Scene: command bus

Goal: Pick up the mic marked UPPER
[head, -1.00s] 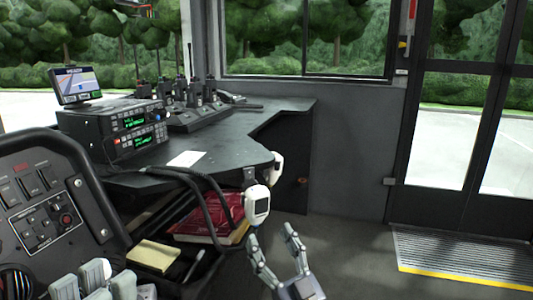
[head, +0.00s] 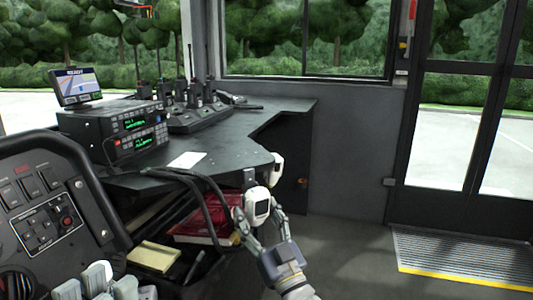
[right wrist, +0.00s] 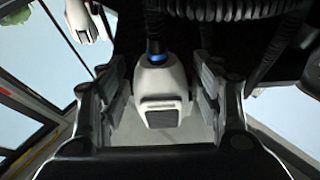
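Two white handheld mics with dark grilles hang by the desk's near right corner. The nearer, lower mic (head: 257,203) is between the fingers of my right gripper (head: 256,211). The right wrist view shows this mic (right wrist: 160,92) with a blue band at its neck, and the right gripper (right wrist: 160,78) has a finger on each side with gaps, so it is open around it. The other mic (head: 276,168) hangs just behind and higher; it shows at the upper left of the right wrist view (right wrist: 82,20). No marking is readable on either mic.
The dark desk (head: 228,148) carries radio units (head: 125,130), a screen (head: 76,86) and handsets in chargers (head: 196,115). Black cables (head: 205,195) loop near the mics. A red book (head: 205,215) and yellow pad (head: 154,256) lie below. The floor to the right is clear.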

